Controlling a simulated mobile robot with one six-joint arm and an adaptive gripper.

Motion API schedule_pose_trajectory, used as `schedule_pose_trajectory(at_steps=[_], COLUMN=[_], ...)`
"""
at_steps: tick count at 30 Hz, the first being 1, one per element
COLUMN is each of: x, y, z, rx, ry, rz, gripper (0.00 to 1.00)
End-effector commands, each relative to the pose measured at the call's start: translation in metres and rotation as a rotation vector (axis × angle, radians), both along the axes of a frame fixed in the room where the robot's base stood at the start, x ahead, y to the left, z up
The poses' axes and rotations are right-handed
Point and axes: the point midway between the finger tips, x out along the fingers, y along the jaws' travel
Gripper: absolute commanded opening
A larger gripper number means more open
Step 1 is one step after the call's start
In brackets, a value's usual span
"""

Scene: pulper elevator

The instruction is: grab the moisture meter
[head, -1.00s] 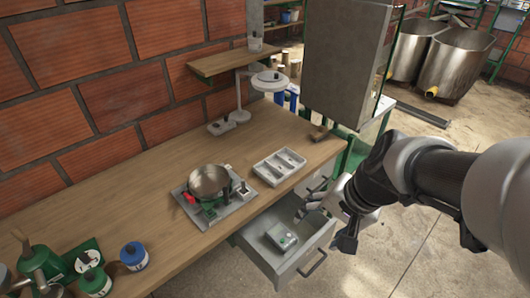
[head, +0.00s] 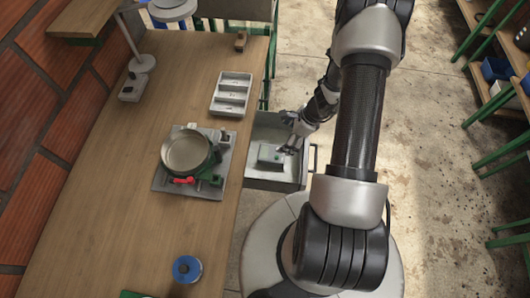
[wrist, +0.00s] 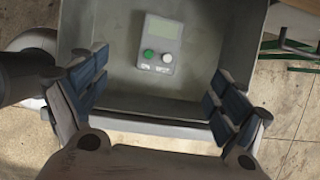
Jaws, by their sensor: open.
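The moisture meter (head: 271,157) is a small light-grey box lying in the open drawer (head: 256,182) under the bench. In the wrist view the meter (wrist: 159,44) shows its screen, a green button and a white button, face up. My gripper (head: 287,146) is over the drawer, close to the meter's right side in the head view. In the wrist view my gripper (wrist: 158,98) has its two blue-padded fingers wide apart, with the meter beyond the fingertips and between their lines. Nothing is between the fingers.
The drawer's front wall (wrist: 160,128) lies below the meter in the wrist view. On the bench (head: 120,215) stand a pan (head: 187,152) on a grey plate, a compartment tray (head: 232,93), a lamp (head: 139,62) and a blue-lidded jar (head: 187,269). Shelving (head: 505,120) stands at the right.

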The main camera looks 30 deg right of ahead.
Motion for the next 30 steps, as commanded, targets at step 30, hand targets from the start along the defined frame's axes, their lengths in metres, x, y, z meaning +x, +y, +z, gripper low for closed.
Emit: schedule_pose_trajectory(at_steps=[30], x=[0.030], y=[0.039], z=[-0.144], rx=[0.000], ry=[0.000], rz=[0.008], gripper=[0.90])
